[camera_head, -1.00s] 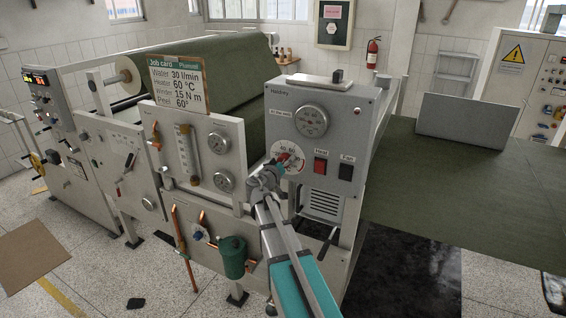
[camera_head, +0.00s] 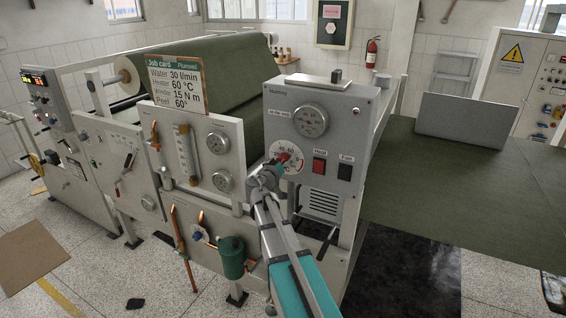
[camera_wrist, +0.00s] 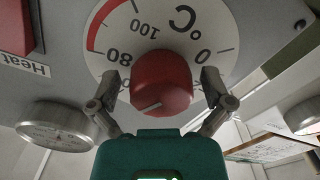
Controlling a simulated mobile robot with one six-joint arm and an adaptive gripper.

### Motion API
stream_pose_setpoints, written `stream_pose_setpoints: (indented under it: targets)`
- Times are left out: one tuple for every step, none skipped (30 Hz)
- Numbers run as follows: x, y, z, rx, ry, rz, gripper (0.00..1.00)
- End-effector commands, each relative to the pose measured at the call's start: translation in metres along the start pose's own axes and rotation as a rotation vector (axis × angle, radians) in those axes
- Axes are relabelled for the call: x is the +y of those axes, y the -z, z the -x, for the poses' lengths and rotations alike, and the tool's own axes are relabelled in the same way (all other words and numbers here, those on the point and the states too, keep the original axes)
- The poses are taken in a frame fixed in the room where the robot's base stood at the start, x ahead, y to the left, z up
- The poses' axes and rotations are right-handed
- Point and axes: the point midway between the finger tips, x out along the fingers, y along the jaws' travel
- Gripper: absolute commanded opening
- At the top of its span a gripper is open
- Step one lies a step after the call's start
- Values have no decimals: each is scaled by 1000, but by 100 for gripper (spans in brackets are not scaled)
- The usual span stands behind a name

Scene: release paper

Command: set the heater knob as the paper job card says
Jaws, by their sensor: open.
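The job card (camera_head: 174,85) reads "Heater 60 °C" in the head view. The heater knob (camera_head: 283,158) is red, on a white dial (camera_head: 297,167) on a grey panel. In the wrist view, which looks upside down, the red knob (camera_wrist: 160,78) sits between the two fingers of my gripper (camera_wrist: 162,88). The fingers are open, one on each side, with small gaps showing. A white line on the knob points to the picture's lower left. 0, 80 and 100 show on the dial; the part below the knob is hidden by my gripper. My gripper (camera_head: 265,180) also shows in the head view.
A red Heat switch (camera_head: 319,166) and a black Fan switch (camera_head: 345,171) lie just right of the dial. A round gauge (camera_head: 310,120) is above it. A flow tube (camera_head: 187,153) and two gauges stand on the panel to the left.

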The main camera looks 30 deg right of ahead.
Motion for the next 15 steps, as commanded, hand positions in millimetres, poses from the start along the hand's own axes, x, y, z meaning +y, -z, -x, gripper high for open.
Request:
stream_pose_setpoints:
  targets:
    - [0,0,0,0,0,0,100]
    - [0,0,1,0,0,0,100]
    - [0,0,2,0,1,0,100]
    - [0,0,3,0,1,0,100]
    - [0,0,4,0,1,0,100]
    - [0,0,6,0,1,0,100]
    - [0,0,8,0,1,0,100]
    - [0,0,10,0,1,0,100]
    - [1,0,14,0,1,0,100]
    - [1,0,17,0,1,0,100]
    - [1,0,20,0,1,0,100]
    - [1,0,25,0,1,0,100]
    - [1,-1,29,1,2,0,100]
    - [1,-1,33,1,2,0,100]
    - [1,-1,39,1,2,0,100]
